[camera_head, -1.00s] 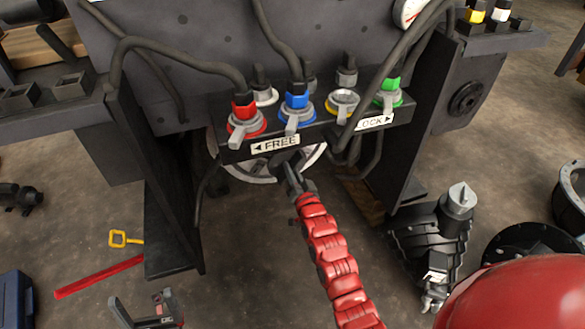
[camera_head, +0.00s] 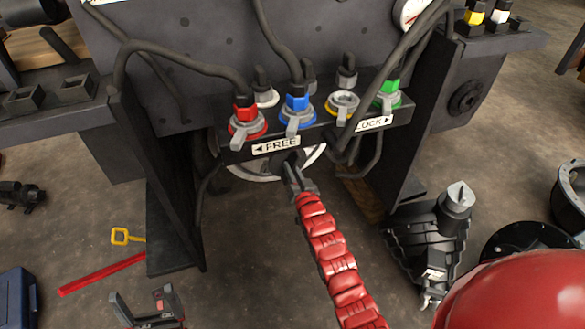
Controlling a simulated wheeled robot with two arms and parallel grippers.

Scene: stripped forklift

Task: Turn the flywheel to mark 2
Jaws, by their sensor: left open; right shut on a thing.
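The flywheel (camera_head: 252,173) is a silver-rimmed disc under the coupling bar. Only its lower rim shows; the bar hides the rest, and I cannot see mark 2. My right gripper (camera_head: 288,163), on the red segmented arm, reaches up to the flywheel just below the FREE label and is shut on a dark part there. The bar and jaws mostly hide that hold. My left gripper (camera_head: 143,308) is open and empty at the bottom left, well away from the flywheel.
The bar carries a FREE label (camera_head: 277,146), a LOCK label (camera_head: 374,122) and red (camera_head: 246,118), blue (camera_head: 297,108) and green (camera_head: 389,92) couplings. Dark hoses hang around it. Upright plates flank the flywheel. A red bar (camera_head: 103,273) and black machine part (camera_head: 430,240) lie on the floor.

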